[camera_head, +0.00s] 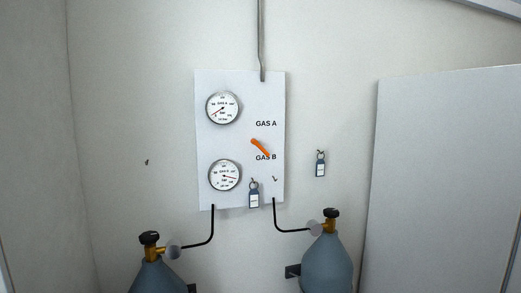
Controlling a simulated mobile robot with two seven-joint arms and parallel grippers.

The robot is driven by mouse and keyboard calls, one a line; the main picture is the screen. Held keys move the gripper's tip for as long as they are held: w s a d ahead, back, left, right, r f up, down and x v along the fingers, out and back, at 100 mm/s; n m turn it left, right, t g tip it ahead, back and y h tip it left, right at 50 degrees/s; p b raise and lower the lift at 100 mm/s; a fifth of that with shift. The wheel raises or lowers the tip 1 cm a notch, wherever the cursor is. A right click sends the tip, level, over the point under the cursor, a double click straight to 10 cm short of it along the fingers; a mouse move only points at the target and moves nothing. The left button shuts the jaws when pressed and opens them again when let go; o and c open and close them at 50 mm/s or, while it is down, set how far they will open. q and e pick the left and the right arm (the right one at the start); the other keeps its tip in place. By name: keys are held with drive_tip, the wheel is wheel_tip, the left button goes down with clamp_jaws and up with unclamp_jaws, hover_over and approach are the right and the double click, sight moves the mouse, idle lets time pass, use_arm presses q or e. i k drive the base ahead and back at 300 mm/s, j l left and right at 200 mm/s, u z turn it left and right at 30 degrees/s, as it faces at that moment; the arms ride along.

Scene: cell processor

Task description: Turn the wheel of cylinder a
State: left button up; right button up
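Two blue-grey gas cylinders stand at the bottom of the head view. The left cylinder (156,277) has a brass valve with a black wheel (149,238) on top. The right cylinder (328,268) has a like valve and a black wheel (331,213). I see no letter on either cylinder, so I cannot tell which is cylinder a. The lower parts of both are cut off by the frame. Neither of my grippers is in view, and nothing touches the wheels.
A white wall panel (237,133) carries an upper gauge (223,107), a lower gauge (225,175) and an orange lever (260,147) pointing toward "GAS B". Blue tags hang on the panel (254,194) and wall (320,164). Black hoses reach the valves. A grey upright surface (450,180) bounds the right.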

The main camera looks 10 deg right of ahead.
sight(330, 213)
drive_tip(key=l+z, duration=0.15)
drive_tip(key=l, duration=0.3)
drive_tip(key=i+l+z, duration=0.2)
drive_tip(key=l, duration=0.2)
drive_tip(key=l+z, duration=0.15)
drive_tip(key=l, duration=0.3)
drive_tip(key=i+l+z, duration=0.15)
drive_tip(key=l, duration=0.25)
drive_tip(key=i+l+z, duration=0.15)
drive_tip(key=l, duration=0.2)
